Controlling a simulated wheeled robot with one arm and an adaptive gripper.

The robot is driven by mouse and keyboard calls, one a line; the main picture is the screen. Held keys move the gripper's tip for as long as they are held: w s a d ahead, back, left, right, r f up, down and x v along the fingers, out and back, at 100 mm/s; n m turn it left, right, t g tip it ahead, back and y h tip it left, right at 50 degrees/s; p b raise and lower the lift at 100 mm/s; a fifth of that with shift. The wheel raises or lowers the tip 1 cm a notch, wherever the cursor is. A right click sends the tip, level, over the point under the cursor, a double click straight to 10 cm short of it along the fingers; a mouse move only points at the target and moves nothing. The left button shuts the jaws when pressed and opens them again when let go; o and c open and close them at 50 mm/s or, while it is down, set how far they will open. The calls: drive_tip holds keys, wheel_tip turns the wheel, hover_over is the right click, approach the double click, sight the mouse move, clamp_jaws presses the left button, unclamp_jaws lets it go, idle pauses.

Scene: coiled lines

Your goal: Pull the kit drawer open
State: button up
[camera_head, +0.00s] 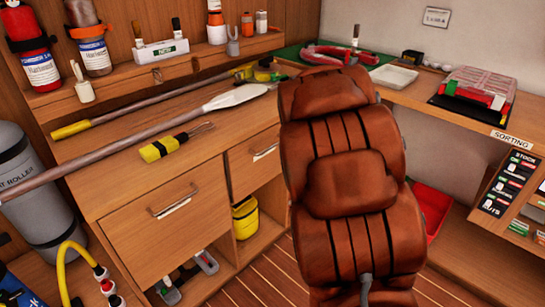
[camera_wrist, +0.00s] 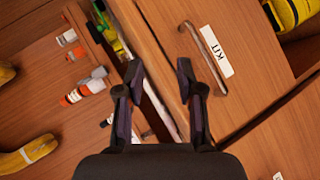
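The kit drawer is shut, a wooden front (camera_head: 250,170) below the counter, right of a larger drawer in the head view. Its bar handle and white label (camera_head: 265,152) show there. In the wrist view its front (camera_wrist: 260,85) carries a bar handle (camera_wrist: 205,58) and a label reading KIT (camera_wrist: 216,51). My gripper (camera_wrist: 161,68) is open and empty, over the counter's front edge in the wrist view. The handle is right of the right finger, not between the fingers. My gripper does not show in the head view.
A brown padded seat-like form (camera_head: 345,180) blocks much of the head view, just right of the kit drawer. The larger left drawer (camera_head: 165,215) is shut. A yellow container (camera_head: 245,217) sits below the kit drawer. Long poles and a yellow-handled tool (camera_head: 165,147) lie on the counter.

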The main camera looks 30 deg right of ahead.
sight(273, 145)
wheel_tip(273, 145, down, 12)
drive_tip(key=w+r+n+t+y+b, duration=0.1)
drive_tip(key=w+n+t+y+b, duration=0.1)
drive_tip(key=n+t+y+b, duration=0.75)
drive_tip(key=shift+n+g, duration=0.55)
drive_tip(key=shift+g, duration=0.4)
drive_tip(key=shift+a+f+x, duration=0.1)
drive_tip(key=shift+a+x, duration=0.1)
drive_tip(key=shift+x, duration=1.45)
drive_tip(key=shift+a+f+x, duration=0.1)
drive_tip(key=shift+a+x, duration=0.05)
drive_tip(key=shift+x, duration=1.55)
clamp_jaws()
